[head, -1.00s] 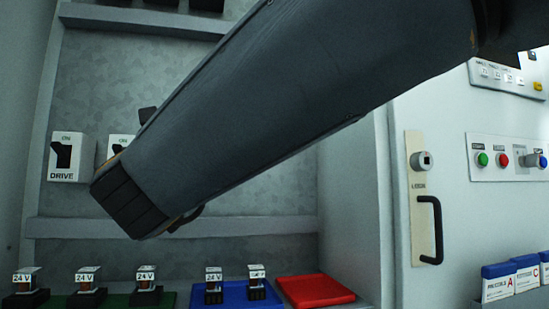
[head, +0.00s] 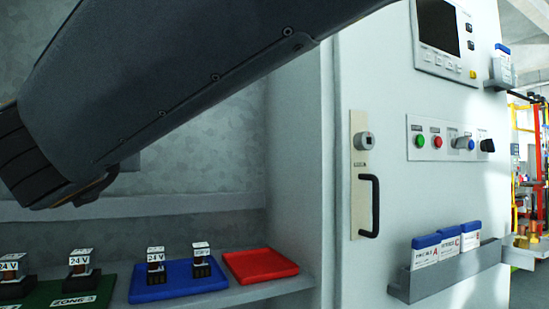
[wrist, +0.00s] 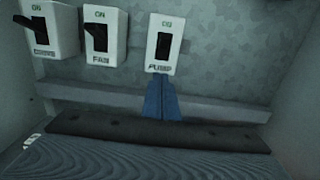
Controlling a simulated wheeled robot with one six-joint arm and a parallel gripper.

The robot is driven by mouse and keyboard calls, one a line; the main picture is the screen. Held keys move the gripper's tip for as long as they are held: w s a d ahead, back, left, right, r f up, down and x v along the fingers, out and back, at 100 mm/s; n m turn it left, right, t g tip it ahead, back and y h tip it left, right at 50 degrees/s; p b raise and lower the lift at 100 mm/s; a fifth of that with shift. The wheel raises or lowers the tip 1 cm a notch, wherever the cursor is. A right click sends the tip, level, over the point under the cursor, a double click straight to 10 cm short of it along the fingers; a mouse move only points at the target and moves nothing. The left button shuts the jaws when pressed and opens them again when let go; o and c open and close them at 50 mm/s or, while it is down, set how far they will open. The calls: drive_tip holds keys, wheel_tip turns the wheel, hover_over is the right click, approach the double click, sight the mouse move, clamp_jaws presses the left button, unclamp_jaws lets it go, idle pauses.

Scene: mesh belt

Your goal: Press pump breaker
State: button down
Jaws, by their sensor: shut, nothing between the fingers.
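The pump breaker (wrist: 165,45) is a white box labelled PUMP with a black switch, at the top middle of the wrist view. An "ON" mark shows above the switch; I cannot tell its position for sure. My gripper (wrist: 162,98) shows as two blue-grey fingers held together, empty, with tips at the lower edge of the pump breaker in the picture. I cannot tell whether they touch it. In the head view my arm crosses the upper left, and neither the pump breaker nor the fingertips can be seen.
The fan breaker (wrist: 100,32) and drive breaker (wrist: 47,30) stand to the left, their black levers sticking out. Below, a shelf holds a blue tray (head: 180,288) with 24 V parts, a green tray (head: 100,297) and a red tray (head: 262,264). A door handle (head: 369,206) is right.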

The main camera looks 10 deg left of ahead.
drive_tip(key=r+v, duration=0.1)
drive_tip(key=v, duration=0.9)
drive_tip(key=shift+r+p, duration=0.3)
drive_tip(key=shift+r, duration=0.05)
drive_tip(key=shift+s, duration=0.1)
